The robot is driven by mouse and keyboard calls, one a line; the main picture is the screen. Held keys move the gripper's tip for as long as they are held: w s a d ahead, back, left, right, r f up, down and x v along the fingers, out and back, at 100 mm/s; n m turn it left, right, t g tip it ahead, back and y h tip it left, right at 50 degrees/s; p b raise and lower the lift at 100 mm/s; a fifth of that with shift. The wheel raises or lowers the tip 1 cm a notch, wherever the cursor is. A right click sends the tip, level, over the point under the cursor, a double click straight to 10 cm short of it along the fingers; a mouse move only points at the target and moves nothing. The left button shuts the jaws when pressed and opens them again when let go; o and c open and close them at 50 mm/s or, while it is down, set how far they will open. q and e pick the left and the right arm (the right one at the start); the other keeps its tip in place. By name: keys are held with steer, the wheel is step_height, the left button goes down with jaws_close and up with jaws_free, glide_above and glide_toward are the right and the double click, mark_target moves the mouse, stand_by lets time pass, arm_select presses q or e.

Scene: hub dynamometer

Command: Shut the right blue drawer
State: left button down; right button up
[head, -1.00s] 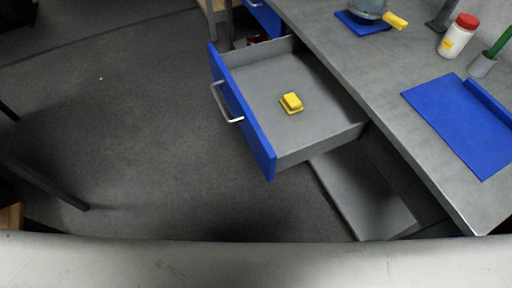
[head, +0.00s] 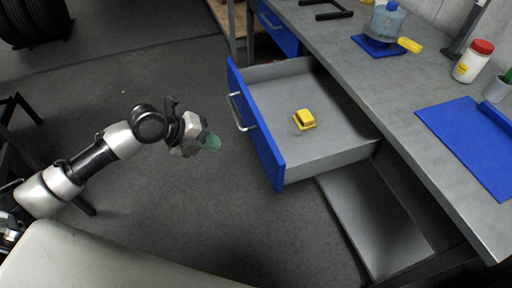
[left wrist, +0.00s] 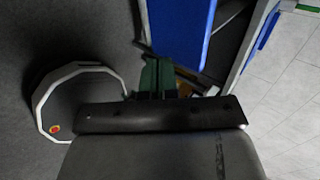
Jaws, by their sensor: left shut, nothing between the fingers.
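The open blue-fronted drawer (head: 262,138) sticks far out from under the grey workbench in the head view. Its silver handle (head: 239,112) is on the blue front, facing left. A yellow block (head: 304,119) lies on the drawer floor. My left gripper (head: 213,143) is shut and empty, to the left of the drawer front and apart from it. In the left wrist view its green fingertips (left wrist: 157,78) are together, with a blue panel (left wrist: 182,28) beyond them. My right gripper is not in view.
Another blue drawer front (head: 278,30) sits farther back under the bench. The workbench top (head: 385,95) holds a blue mat (head: 468,140), a white jar with a red lid (head: 473,62) and a blue-based device (head: 382,30).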

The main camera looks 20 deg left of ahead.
arm_select(q)
glide_toward(263, 149)
steer(key=x, duration=0.5)
steer(key=shift+s+d+f+p, duration=0.1)
steer(key=shift+s+f+p, duration=0.1)
steer(key=shift+f+p, duration=0.2)
steer(key=shift+w+d, duration=0.35)
steer(key=shift+d, duration=0.15)
steer(key=shift+w+d, duration=0.1)
